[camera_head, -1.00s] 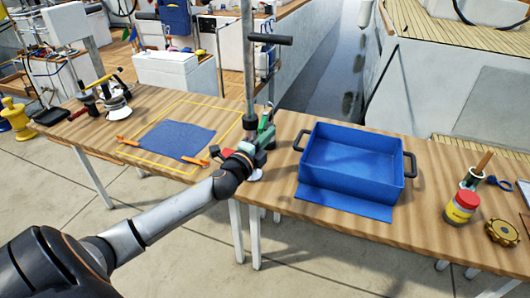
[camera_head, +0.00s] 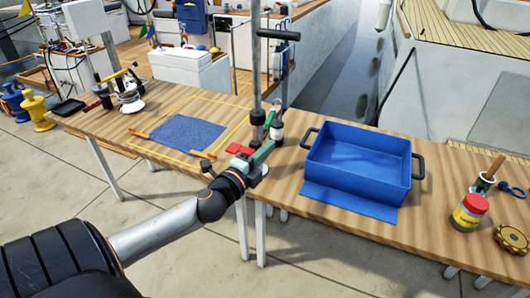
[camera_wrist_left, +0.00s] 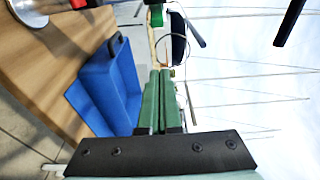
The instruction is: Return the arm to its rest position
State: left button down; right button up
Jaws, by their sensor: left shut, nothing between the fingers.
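My left arm comes in from the lower left of the head view. My left gripper (camera_head: 268,147) is at the table's front edge, left of the blue bin, in front of the upright post. In the left wrist view its two green fingers (camera_wrist_left: 160,74) lie closed together with nothing between them. My right arm is not in view.
The wooden table (camera_head: 440,217) carries a blue bin (camera_head: 357,180) with black handles, a blue cloth (camera_head: 187,133) inside a yellow outline, and a metal post (camera_head: 257,70). A red-lidded jar (camera_head: 468,212) and brass gear-like wheel (camera_head: 512,240) are at right. A winch (camera_head: 130,98) stands at left.

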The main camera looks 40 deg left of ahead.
pick_arm(q)
jog(key=shift+s+d, duration=0.1)
jog(key=shift+s, duration=0.35)
dwell(0.3)
